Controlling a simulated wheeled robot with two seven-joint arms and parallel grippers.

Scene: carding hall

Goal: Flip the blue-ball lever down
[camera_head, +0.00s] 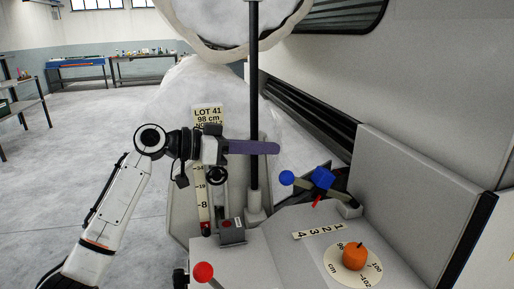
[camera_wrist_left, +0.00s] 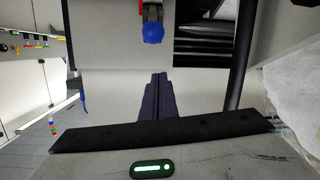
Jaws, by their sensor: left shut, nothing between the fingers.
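The blue ball (camera_head: 287,177) is at the left end of a lever whose dark rod runs right to a bright blue block (camera_head: 322,179), with a small red pointer below it. In the left wrist view, the blue ball (camera_wrist_left: 153,33) shows beyond the fingertips, near the top centre. My left gripper (camera_head: 277,148) has dark purple fingers, shut and empty, above and slightly left of the ball in the head view. Its fingers also show in the left wrist view (camera_wrist_left: 158,76), apart from the ball in the picture. My right gripper is not in view.
A black upright post (camera_head: 253,100) stands just behind the fingers. A red ball knob (camera_head: 203,271) is at the front. An orange fruit-like knob (camera_head: 355,257) sits on a cream dial (camera_head: 337,270). A grey panel (camera_head: 415,200) rises at right. Open floor lies left.

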